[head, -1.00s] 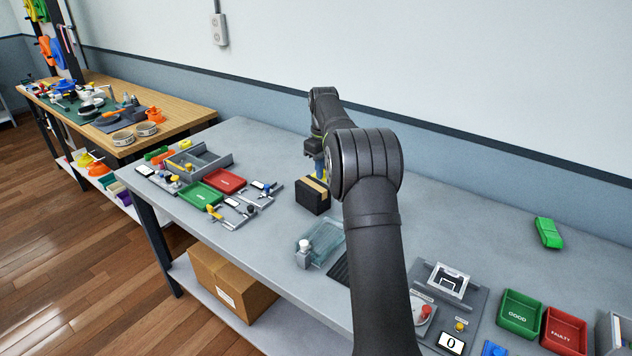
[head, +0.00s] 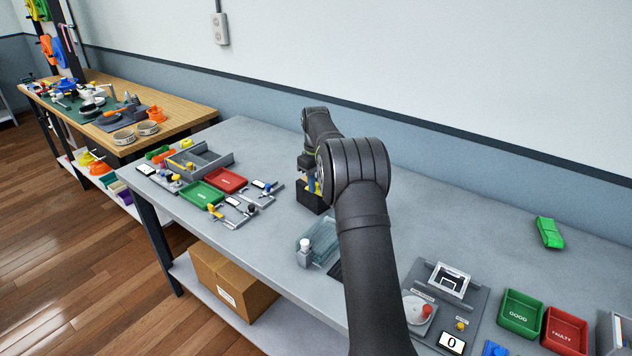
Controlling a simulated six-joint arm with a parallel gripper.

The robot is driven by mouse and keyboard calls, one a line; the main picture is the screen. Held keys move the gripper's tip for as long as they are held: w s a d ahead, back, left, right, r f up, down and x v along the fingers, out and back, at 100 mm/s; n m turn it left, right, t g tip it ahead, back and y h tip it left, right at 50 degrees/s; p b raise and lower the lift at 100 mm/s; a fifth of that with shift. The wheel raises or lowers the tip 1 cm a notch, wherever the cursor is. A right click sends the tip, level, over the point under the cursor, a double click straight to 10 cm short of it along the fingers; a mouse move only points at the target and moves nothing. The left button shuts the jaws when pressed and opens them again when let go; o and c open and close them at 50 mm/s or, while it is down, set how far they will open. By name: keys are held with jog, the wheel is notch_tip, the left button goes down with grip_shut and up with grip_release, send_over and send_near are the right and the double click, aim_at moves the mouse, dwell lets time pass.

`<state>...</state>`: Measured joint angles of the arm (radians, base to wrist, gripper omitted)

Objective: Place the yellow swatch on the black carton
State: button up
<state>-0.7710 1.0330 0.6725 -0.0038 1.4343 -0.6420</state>
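The black carton (head: 312,204) stands on the grey bench, left of my arm's elbow. Its tan-striped top is mostly hidden by my gripper. My gripper (head: 312,188) points down over the carton, at or just above its top; I cannot tell whether it touches. A small yellow patch (head: 318,188) shows by the blue fingertip. It may be the yellow swatch, but it is too small to be sure. Whether the fingers are open or shut on it is not clear.
Left of the carton are a red tray (head: 226,180), a green tray (head: 201,194) and several small fixtures. A clear bin (head: 320,247) stands in front. A green bundle (head: 549,232) lies at right. The bench behind the arm is clear.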

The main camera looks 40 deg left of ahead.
jog(key=shift+o, duration=1.1)
jog(key=shift+r, duration=0.1)
notch_tip(320, 180, up, 12)
jog(key=shift+r, duration=0.15)
notch_tip(320, 180, down, 12)
jog(key=shift+r, duration=1.85)
